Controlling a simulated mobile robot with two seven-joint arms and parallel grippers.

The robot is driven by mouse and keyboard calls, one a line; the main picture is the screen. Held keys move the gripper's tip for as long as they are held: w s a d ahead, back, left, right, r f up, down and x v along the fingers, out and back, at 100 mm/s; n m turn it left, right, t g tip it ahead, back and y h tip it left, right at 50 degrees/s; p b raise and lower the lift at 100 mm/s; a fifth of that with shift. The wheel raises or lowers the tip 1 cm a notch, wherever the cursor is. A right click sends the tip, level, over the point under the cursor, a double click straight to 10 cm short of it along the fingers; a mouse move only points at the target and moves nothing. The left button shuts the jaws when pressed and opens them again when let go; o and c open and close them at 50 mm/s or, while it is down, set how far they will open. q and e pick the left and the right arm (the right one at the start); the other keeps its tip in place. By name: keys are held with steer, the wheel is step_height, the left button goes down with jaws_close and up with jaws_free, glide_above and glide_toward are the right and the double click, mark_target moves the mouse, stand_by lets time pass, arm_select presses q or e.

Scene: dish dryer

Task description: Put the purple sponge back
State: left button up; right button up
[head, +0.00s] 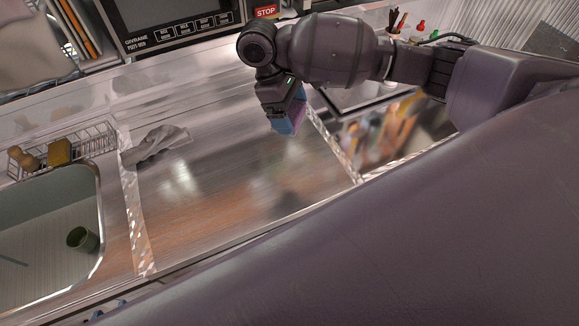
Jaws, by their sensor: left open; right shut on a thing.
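The purple sponge (291,117) shows blue on one face and purple-pink on its side. My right gripper (287,101) is shut on it, at the end of the arm that comes in from the right. The sponge is tilted and hangs over the right part of the metal drainboard (220,185); I cannot tell how high above it. The gripper hides the sponge's upper part. My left gripper is not in view.
A wire rack (92,138) behind the sink (50,195) holds a yellow-brown sponge (59,152) and a brush (24,158). A grey cloth (157,144) lies on the drainboard's left edge. The drainboard's middle is clear.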

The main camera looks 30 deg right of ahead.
steer(key=b, duration=0.1)
glide_above(296, 171)
steer(key=w+a, duration=0.1)
step_height(296, 171, down, 15)
steer(key=shift+w+r, duration=0.1)
steer(key=shift+r, duration=0.1)
steer(key=shift+f+b, duration=0.5)
steer(key=shift+f, duration=2.1)
steer(key=shift+f, duration=0.1)
steer(key=o, duration=0.7)
